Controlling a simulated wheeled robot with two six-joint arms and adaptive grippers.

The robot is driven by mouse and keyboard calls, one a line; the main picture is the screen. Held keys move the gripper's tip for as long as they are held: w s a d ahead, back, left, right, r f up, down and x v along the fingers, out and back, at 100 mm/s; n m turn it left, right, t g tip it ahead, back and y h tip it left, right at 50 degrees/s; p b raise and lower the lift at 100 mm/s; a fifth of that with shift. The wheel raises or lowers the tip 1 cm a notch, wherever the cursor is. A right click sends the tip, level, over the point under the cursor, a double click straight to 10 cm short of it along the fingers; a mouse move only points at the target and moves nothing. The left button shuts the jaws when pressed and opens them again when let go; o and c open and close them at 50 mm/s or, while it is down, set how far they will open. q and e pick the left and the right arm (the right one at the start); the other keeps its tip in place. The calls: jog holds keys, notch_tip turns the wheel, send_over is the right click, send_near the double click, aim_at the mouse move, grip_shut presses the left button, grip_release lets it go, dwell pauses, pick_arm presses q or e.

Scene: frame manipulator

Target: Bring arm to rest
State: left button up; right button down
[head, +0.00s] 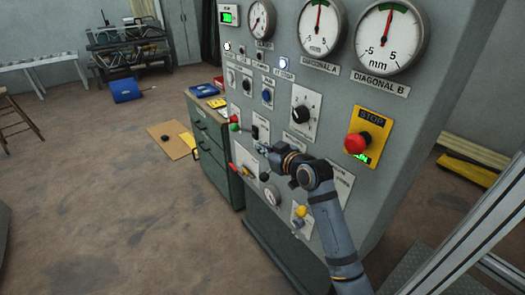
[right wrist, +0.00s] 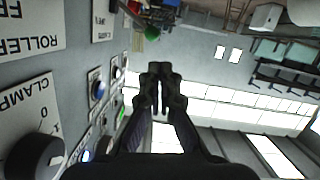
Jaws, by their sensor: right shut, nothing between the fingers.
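My right arm (head: 335,235) reaches up from the lower right in the head view, in front of the grey control panel (head: 335,80). My right gripper (head: 262,148) points left near the panel's lower left controls and is shut and empty. In the right wrist view its two fingertips (right wrist: 161,72) are together with nothing between them. Whether it touches the panel cannot be told from the head view. My left gripper is not in view.
The panel carries a red stop button (head: 356,143), a black rotary knob (head: 300,113), and red and green knobs (head: 234,127) near the gripper. A green cabinet (head: 209,150) stands left of it. Open floor lies further left. A metal frame (head: 470,235) stands at right.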

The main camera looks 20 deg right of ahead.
jog(key=s+d+f+m+g+h, duration=0.2)
jog(key=s+f+g, duration=0.3)
jog(key=s+f, duration=0.9)
jog(key=s+d+f+m+g+h, duration=0.1)
jog(key=s+d+f+g+h, duration=0.15)
jog(key=s+f, duration=0.45)
jog(key=s+d+f+m+g+h, duration=0.1)
jog(key=s+d+f+g, duration=0.15)
jog(key=s, duration=0.85)
jog(key=s+d+f+g, duration=0.1)
jog(key=s+f, duration=0.1)
jog(key=f, duration=1.2)
jog(key=s+d+f+g, duration=0.1)
jog(key=s+f, duration=0.2)
jog(key=f, duration=1.2)
jog(key=s+d+f+m+g, duration=0.1)
jog(key=s+f, duration=1.2)
jog(key=s, duration=0.4)
jog(key=shift+f, duration=0.4)
jog(key=shift+d, duration=0.1)
